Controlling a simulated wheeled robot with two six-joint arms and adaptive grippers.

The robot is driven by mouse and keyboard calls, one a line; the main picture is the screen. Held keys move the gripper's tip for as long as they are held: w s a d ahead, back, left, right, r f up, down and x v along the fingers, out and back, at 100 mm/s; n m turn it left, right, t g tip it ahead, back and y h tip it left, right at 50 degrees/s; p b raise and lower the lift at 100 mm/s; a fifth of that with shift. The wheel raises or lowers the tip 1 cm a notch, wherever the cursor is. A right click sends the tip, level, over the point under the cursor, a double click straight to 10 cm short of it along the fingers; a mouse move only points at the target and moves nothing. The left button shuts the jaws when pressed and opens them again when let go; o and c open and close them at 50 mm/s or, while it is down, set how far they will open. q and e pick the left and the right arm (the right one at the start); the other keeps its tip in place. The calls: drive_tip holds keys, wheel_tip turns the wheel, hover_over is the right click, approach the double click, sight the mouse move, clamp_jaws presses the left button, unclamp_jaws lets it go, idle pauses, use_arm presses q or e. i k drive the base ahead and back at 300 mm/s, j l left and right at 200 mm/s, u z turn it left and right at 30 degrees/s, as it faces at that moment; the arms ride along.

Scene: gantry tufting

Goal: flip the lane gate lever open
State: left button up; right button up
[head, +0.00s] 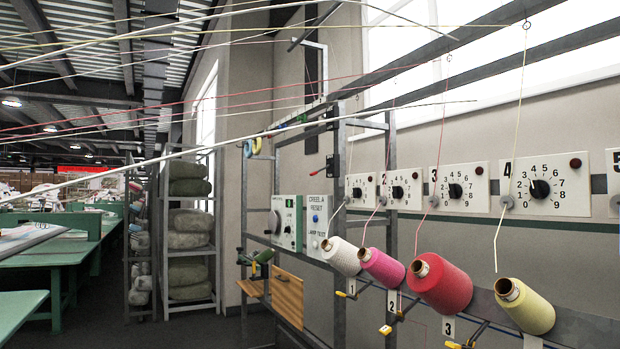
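No part is labelled as the lane gate lever, and I cannot tell for certain which one it is. A small lever with a red tip (317,172) sticks out to the left from the upright metal post, above the creel panel. Small yellow-tipped levers also show below the cones: one by lane 1 (342,294), one by lane 2 (386,329) and one by lane 3 (453,345), cut by the bottom edge. Whether any of them is open or shut is not clear. Neither of my grippers is in view.
White, pink, red and yellow yarn cones (440,284) stick out from the rail. Numbered dial plates (463,188) line the wall above. A creel reset panel (316,226) and wooden board (287,296) are at centre. Yarn strands cross overhead. A dark floor aisle lies left.

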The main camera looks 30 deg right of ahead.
sight(313, 173)
drive_tip(key=i+z, duration=0.15)
drive_tip(key=i, duration=0.35)
drive_tip(key=i+z, duration=0.1)
drive_tip(key=i, duration=0.35)
drive_tip(key=i+j+z, duration=0.15)
drive_tip(key=i, duration=0.35)
drive_tip(key=i+j+z, duration=0.1)
drive_tip(key=i, duration=0.35)
drive_tip(key=i+j+z, duration=0.15)
drive_tip(key=i, duration=0.3)
drive_tip(key=i+j+z, duration=0.1)
drive_tip(key=i+j, duration=0.15)
drive_tip(key=i, duration=0.2)
